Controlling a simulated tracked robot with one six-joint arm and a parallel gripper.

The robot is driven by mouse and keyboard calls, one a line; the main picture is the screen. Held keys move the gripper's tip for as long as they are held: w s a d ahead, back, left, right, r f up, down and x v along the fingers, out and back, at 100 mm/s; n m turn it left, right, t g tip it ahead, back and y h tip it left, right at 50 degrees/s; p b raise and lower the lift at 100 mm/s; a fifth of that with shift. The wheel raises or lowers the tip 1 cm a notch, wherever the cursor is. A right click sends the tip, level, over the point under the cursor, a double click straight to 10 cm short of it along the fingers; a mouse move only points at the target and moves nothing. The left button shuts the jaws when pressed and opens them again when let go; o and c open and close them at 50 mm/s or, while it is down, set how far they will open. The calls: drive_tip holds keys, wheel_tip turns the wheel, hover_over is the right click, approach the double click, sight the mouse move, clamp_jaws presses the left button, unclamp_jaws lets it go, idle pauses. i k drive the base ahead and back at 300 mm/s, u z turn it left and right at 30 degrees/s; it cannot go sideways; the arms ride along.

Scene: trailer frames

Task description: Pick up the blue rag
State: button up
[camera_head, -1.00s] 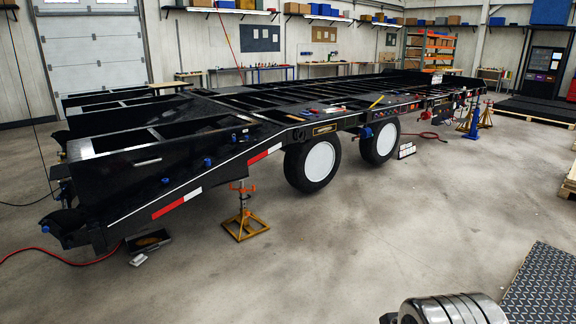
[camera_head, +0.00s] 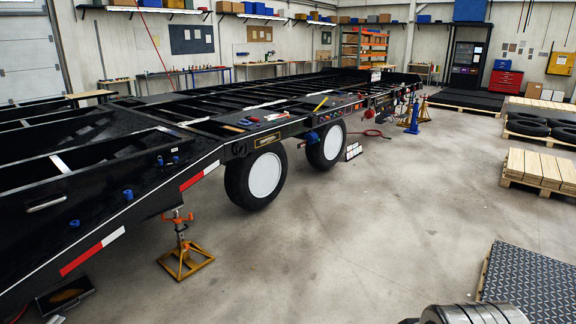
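A small blue thing that looks like a rag (camera_head: 313,137) hangs at the side edge of the black trailer frame (camera_head: 140,160), above and between the two white-hubbed wheels. It is too small to be sure that it is cloth. Other small blue bits (camera_head: 128,194) sit along the sloped front part of the frame; I cannot tell what they are.
A yellow and orange jack stand (camera_head: 185,258) stands under the frame, left of the near wheel (camera_head: 258,175). Bare concrete floor (camera_head: 370,240) is open right of the trailer. A wood pallet stack (camera_head: 543,170), tyres (camera_head: 528,124) and a dark tread plate (camera_head: 532,275) lie at the right.

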sight(244, 122)
drive_tip(key=z, duration=0.3)
drive_tip(key=i, duration=4.5)
drive_tip(key=u, duration=0.45)
drive_tip(key=i, duration=0.9)
drive_tip(key=u, duration=0.95)
drive_tip(key=i, duration=0.65)
drive_tip(key=u, duration=0.35)
